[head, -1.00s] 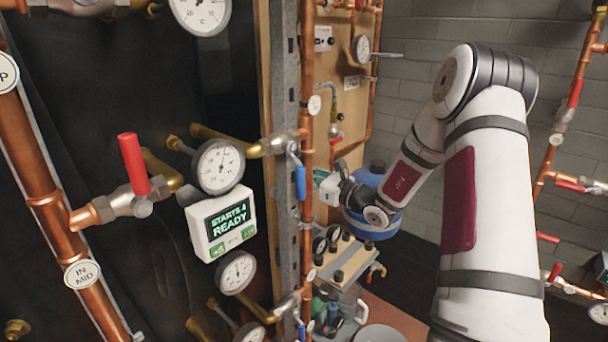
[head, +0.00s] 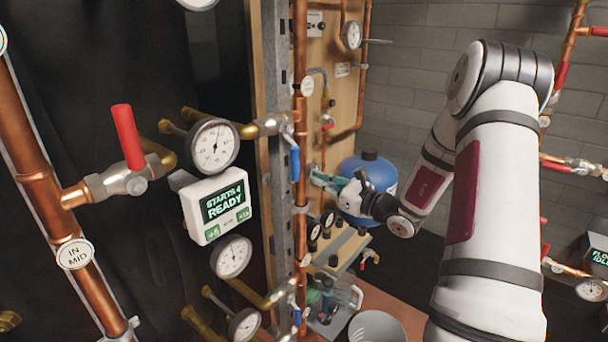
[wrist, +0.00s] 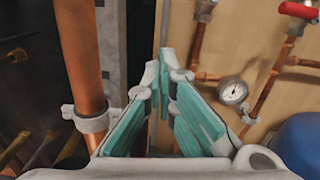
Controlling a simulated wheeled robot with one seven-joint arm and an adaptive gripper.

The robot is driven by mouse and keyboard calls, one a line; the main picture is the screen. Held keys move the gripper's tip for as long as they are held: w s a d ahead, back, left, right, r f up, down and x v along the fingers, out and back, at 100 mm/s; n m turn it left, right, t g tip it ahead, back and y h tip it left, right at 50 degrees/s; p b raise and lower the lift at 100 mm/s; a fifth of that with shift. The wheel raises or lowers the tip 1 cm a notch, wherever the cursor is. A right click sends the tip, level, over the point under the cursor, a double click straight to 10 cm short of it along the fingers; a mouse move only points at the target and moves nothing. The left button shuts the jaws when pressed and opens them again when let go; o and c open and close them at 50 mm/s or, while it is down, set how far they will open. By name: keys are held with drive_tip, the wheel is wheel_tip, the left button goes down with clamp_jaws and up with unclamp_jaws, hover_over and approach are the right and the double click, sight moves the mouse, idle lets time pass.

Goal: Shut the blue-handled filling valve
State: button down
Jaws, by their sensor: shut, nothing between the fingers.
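A blue lever handle (head: 295,163) hangs straight down from a valve on the brass branch beside the upright copper pipe (head: 301,120). A second blue handle (head: 297,315) shows lower down, partly cut off by the pipe. I cannot tell from labels which one is the filling valve. My gripper (head: 314,177) is just right of the copper pipe, at about the height of the upper blue handle. In the wrist view its teal fingers (wrist: 174,72) converge at the tips, shut and empty. No blue handle shows in the wrist view; the copper pipe (wrist: 82,50) is left of the fingers.
A blue tank (head: 368,170) stands behind my gripper. A red-handled valve (head: 128,137), gauges (head: 212,146) and a display box (head: 218,207) are at left. A wooden panel (head: 335,90) carries more pipes. A grey bucket (head: 377,327) is below.

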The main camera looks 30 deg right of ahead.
drive_tip(key=shift+v, duration=1.55)
